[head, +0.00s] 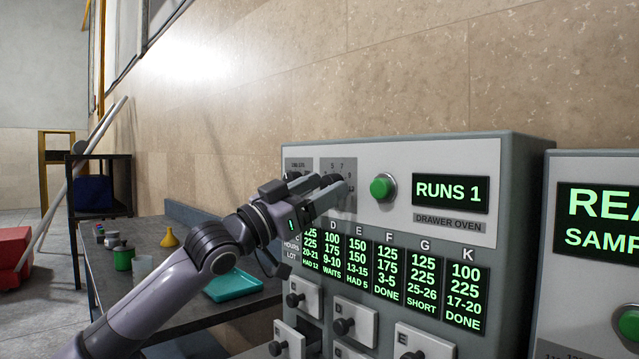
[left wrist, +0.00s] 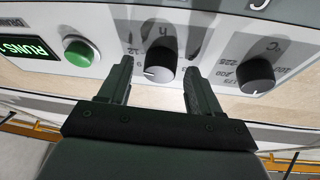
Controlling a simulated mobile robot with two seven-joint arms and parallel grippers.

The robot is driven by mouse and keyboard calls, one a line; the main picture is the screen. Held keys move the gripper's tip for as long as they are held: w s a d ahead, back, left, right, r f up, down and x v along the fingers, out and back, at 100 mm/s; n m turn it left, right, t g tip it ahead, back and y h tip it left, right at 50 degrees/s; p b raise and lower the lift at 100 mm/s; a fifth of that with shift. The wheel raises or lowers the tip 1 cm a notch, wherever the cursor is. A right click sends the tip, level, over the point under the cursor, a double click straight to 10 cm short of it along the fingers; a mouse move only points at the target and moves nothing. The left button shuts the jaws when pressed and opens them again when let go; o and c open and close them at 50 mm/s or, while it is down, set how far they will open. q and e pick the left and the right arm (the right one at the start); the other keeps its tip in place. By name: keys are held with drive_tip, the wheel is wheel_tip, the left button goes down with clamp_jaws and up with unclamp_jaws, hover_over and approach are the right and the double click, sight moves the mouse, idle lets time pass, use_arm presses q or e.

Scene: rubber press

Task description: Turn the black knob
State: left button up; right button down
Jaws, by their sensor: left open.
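The drawer oven's panel carries two black knobs. In the left wrist view, one black knob (left wrist: 160,65) with a white pointer line sits on the scale marked "h". The other black knob (left wrist: 255,76) sits on the scale marked "°C". My left gripper (left wrist: 158,68) is open, with its fingers on either side of the "h" knob; I cannot tell whether they touch it. In the head view my left gripper (head: 338,185) is at the panel and mostly hides both knobs. My right gripper is not in view.
A green button (head: 382,187) and the "RUNS 1" display (head: 450,191) are right of the gripper. Small drawers with knobs (head: 356,322) lie below. The table (head: 190,270) holds a teal tray (head: 232,285), a yellow funnel (head: 168,238) and a green cup (head: 123,259).

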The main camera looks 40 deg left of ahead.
use_arm(q)
drive_tip(key=c, duration=1)
drive_tip(key=shift+c, duration=0.2)
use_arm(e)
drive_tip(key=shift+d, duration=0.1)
